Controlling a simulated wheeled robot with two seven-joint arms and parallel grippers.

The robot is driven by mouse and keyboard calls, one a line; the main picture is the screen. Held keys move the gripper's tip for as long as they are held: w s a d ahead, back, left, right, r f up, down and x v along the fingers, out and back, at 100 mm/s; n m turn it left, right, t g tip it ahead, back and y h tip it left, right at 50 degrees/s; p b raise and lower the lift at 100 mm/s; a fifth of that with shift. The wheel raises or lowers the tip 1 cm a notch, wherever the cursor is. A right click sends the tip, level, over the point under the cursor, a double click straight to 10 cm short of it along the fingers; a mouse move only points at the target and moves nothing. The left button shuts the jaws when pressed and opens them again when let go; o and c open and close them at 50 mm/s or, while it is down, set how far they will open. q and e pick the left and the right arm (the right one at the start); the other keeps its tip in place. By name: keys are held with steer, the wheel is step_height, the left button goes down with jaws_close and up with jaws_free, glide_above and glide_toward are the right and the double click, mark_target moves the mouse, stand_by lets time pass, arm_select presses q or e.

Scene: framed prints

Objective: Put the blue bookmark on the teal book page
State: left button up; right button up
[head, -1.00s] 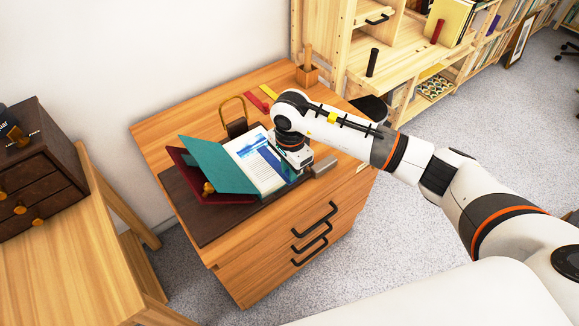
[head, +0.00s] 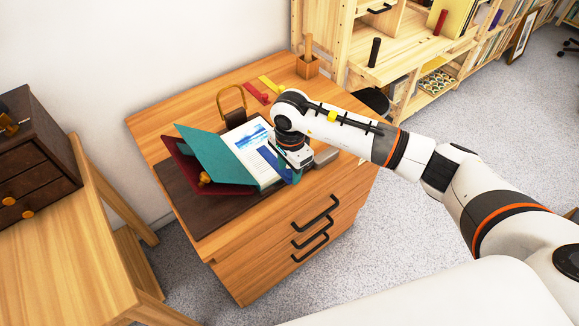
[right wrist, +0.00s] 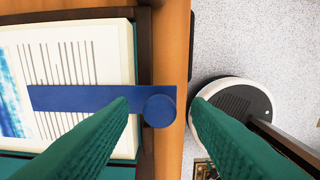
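The teal book (head: 213,158) lies open on a dark mat, its teal cover raised at the left and its white printed page (head: 245,140) facing up. The blue bookmark (head: 267,157) lies across the page's right part. In the right wrist view the bookmark (right wrist: 85,98) is a flat blue strip with a round knob at its right end, which juts past the page edge. My right gripper (right wrist: 160,102) is open, its green fingers on either side of the knob with a gap showing. In the head view my right gripper (head: 288,176) is at the page's right edge. My left gripper is out of view.
A grey block (head: 326,155) sits just right of my right gripper. Red (head: 257,93) and yellow (head: 270,84) strips lie behind the book. A brass-looped dark object (head: 232,105) and a wooden holder (head: 307,66) stand on the wooden cabinet (head: 165,115).

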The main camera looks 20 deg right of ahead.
step_height(320, 180, up, 12)
steer(key=shift+b, duration=0.45)
steer(key=shift+s, duration=0.1)
stand_by(0.4)
